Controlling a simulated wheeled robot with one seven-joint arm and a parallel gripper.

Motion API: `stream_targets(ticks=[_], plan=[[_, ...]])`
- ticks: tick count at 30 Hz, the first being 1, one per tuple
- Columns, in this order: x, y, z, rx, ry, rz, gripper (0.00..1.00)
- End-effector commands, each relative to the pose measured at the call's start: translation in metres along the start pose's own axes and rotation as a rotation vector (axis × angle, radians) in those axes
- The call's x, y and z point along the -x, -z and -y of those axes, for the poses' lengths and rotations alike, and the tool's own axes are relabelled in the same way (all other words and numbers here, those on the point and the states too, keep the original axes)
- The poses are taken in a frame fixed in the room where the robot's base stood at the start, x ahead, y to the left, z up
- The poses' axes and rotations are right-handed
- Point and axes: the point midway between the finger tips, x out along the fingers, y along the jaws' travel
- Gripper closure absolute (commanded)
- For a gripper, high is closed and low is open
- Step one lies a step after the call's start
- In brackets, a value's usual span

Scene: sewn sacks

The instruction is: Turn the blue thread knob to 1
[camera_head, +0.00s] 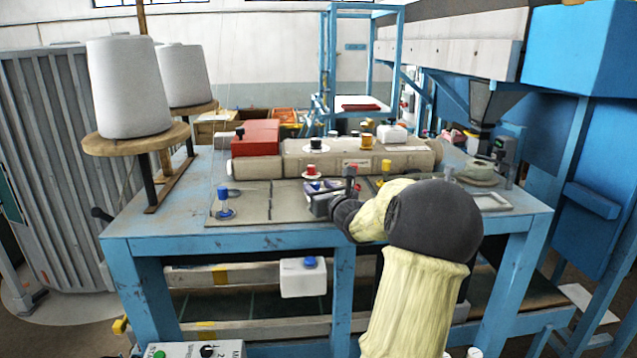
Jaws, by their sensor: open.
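Another blue knob (310,262) sits on a white box below the table top; I cannot tell from the picture which is the thread knob. No number marks are readable at either. My gripper (333,194) is open over the middle of the panel, right of the upright blue knob and apart from it. A small bluish-purple thing (315,187) shows by its fingers, partly hidden. My arm hides part of the panel's right side.
A red knob (311,171) and a yellow knob (386,167) stand behind my gripper. A long beige housing (360,158) and a red box (256,138) stand farther back. White thread cones (130,90) rise at the left. The panel between gripper and upright blue knob looks clear.

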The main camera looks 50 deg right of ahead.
Motion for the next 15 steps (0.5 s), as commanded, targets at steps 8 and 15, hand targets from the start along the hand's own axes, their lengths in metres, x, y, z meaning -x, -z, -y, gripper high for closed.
stream_targets(ticks=[8,15], plan=[[-0.007,0.0006,0.0005,0.0,0.001,0.0,0.56],[-0.0067,0.0005,0.0004,0.0,0.001,0.0,0.82]])
